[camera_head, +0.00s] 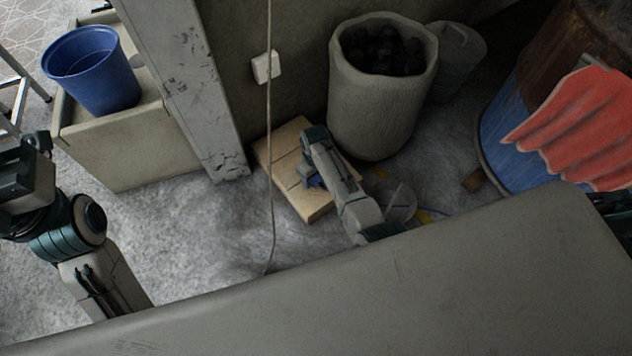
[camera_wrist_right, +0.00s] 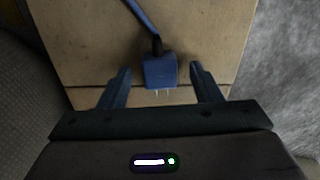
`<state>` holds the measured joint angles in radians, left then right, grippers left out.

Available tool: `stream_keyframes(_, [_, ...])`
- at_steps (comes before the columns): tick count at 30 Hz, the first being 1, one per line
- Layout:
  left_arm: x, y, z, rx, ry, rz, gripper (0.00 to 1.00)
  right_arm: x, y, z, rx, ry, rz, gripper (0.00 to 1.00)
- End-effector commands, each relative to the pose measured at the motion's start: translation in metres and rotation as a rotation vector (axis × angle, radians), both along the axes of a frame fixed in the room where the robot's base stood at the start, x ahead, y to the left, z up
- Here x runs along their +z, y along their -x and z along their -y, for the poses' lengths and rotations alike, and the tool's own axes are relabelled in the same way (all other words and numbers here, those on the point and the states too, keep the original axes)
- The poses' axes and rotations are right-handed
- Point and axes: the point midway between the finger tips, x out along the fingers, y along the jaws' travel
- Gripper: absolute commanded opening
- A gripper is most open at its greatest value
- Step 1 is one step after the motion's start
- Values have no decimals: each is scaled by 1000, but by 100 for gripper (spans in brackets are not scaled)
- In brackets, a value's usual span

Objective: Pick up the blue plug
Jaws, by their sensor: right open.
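The blue plug (camera_wrist_right: 160,72) lies on a tan wooden board (camera_wrist_right: 95,30) in the right wrist view, its metal prongs pointing toward my gripper and its blue cord running away from it. My right gripper (camera_wrist_right: 161,80) is open, with one finger on each side of the plug and a visible gap on both sides. In the head view my right gripper (camera_head: 311,176) is low over the board; the plug is hard to tell from the fingers there. My left gripper (camera_head: 22,180) is at the left edge of the head view, its jaws unclear.
A rough grey bin (camera_head: 375,125) with dark lumps stands just right of the board. A white wall socket (camera_head: 266,67) and a hanging cord (camera_head: 270,130) are behind. A blue bucket (camera_head: 95,75) sits on a box at left. A blue-red barrel (camera_head: 510,130) stands at right.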

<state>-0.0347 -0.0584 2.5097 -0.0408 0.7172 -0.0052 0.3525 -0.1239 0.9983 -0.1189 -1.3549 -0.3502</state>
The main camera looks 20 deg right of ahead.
Motion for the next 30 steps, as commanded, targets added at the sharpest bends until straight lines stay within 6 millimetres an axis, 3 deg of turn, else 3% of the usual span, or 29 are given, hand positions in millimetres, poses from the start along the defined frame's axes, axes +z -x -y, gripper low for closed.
stream_keyframes(10, [2,0,-1,0,9,12,36,-4,0,0,0,0,0,58])
stream_keyframes(19, [2,0,-1,0,8,13,36,-4,0,0,0,0,0,1])
stream_keyframes(30, [3,0,-1,0,8,13,36,-3,0,0,0,0,0,0])
